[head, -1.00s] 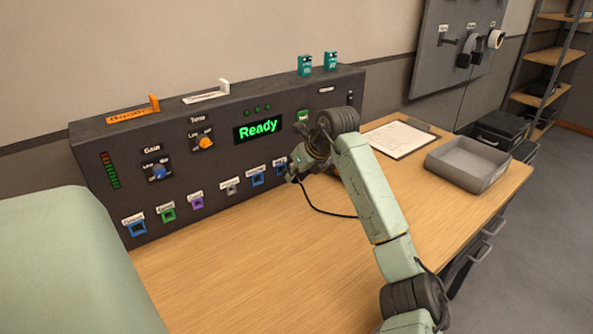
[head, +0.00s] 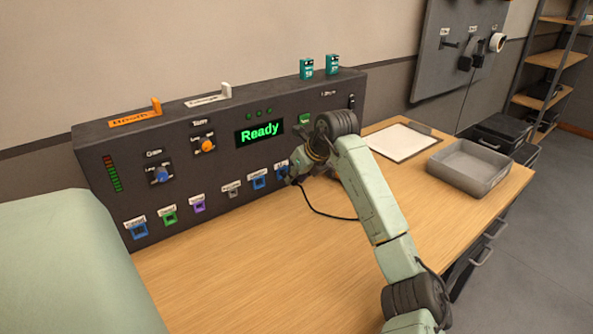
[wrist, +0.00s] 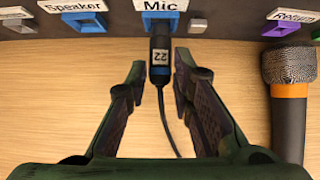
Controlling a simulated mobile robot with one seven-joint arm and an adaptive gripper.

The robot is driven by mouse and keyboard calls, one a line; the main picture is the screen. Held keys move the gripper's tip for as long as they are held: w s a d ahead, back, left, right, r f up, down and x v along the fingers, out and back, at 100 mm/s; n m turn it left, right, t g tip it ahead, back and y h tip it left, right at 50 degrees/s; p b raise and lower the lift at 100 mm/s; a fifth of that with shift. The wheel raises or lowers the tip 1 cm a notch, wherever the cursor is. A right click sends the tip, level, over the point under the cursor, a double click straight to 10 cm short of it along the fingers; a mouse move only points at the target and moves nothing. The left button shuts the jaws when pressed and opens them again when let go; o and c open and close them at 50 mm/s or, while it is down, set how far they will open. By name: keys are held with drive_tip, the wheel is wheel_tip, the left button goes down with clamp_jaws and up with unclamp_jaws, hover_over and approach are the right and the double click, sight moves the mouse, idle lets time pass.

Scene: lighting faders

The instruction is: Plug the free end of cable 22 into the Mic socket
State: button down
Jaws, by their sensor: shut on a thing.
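The plug of cable 22 (wrist: 161,60), black with a blue band and a white label reading 22, points at the blue Mic socket (wrist: 162,19) in the wrist view. Its tip is at the socket mouth; I cannot tell how deep it sits. My gripper (wrist: 158,82) is shut on the plug, one finger on each side. In the head view my gripper (head: 291,178) is against the panel's lower right, and the Mic socket (head: 282,168) is partly hidden there. The black cable (head: 325,212) droops from the plug to the table.
The Speaker socket (wrist: 85,20) is left of Mic, and the purple Return socket (wrist: 284,27) is to the right. A microphone (wrist: 289,95) lies right of my gripper. A grey tray (head: 468,168) and a clipboard (head: 402,141) lie farther right. The front of the table is clear.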

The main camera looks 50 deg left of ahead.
drive_tip(key=shift+a+r+p, duration=0.15)
drive_tip(key=shift+a+p, duration=0.2)
drive_tip(key=shift+a, duration=0.4)
idle(1.3)
drive_tip(key=c, duration=1.6)
unclamp_jaws()
drive_tip(key=shift+a, duration=0.1)
drive_tip(key=shift+c, duration=0.2)
drive_tip(key=o, duration=0.3)
drive_tip(key=v, duration=1.2)
drive_tip(key=shift+d+f, duration=0.2)
